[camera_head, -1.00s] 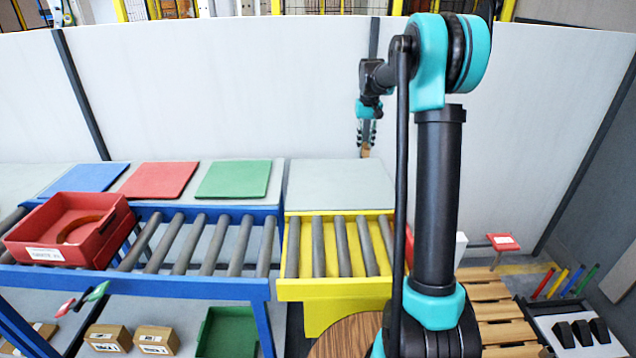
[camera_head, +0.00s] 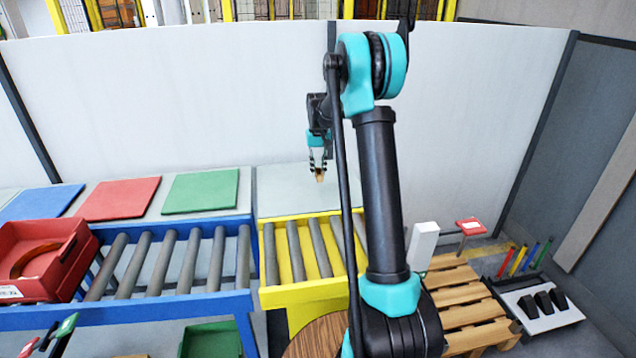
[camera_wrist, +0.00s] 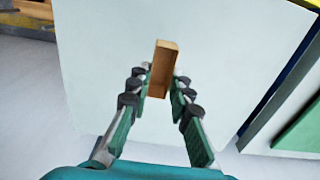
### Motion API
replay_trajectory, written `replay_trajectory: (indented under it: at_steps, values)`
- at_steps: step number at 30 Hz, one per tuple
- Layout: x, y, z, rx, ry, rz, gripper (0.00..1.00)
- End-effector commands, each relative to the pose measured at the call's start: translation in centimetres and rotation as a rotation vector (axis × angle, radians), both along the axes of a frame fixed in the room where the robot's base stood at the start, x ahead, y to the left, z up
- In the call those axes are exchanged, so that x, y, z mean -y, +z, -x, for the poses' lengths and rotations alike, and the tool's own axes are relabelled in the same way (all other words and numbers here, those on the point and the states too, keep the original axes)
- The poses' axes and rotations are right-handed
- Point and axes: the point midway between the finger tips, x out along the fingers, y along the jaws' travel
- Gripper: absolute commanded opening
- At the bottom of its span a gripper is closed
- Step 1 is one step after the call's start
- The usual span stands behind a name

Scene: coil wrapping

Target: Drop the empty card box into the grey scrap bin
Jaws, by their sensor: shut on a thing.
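My gripper (camera_head: 318,168) is shut on a small brown card box (camera_head: 320,175), held in the air above the pale grey table top behind the yellow conveyor. In the wrist view the card box (camera_wrist: 163,68) is tilted between the fingertips of my gripper (camera_wrist: 160,85), with its upper part sticking out past them. Whether the box is empty cannot be told. I cannot make out a grey scrap bin in either view.
The yellow roller conveyor (camera_head: 268,298) stands beside the blue one (camera_head: 130,315). A red crate (camera_head: 78,268) sits on the left rollers. Wooden pallets (camera_head: 455,282), a white block (camera_head: 422,245) and a tray of dark blocks (camera_head: 565,312) are at right.

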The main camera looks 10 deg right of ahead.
Motion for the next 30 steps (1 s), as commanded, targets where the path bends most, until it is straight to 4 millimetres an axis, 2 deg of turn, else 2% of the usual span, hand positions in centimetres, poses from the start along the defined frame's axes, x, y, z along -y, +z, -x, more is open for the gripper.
replay_trajectory:
  at_steps: [3, 8, 16, 27, 28, 30]
  values:
    - [0.0, -1.4, 0.0, 0.000, 0.000, 0.000, 0.08]
    - [0.0, -2.3, 0.0, 0.000, 0.000, 0.000, 0.08]
    - [0.0, -5.5, 0.0, 0.000, 0.000, 0.000, 0.08]
    - [0.0, -5.9, 0.0, 0.000, 0.000, 0.000, 0.08]
    - [0.0, -5.9, 0.0, 0.000, 0.000, 0.000, 0.22]
    - [0.0, -5.9, 0.0, 0.000, 0.000, 0.000, 0.31]
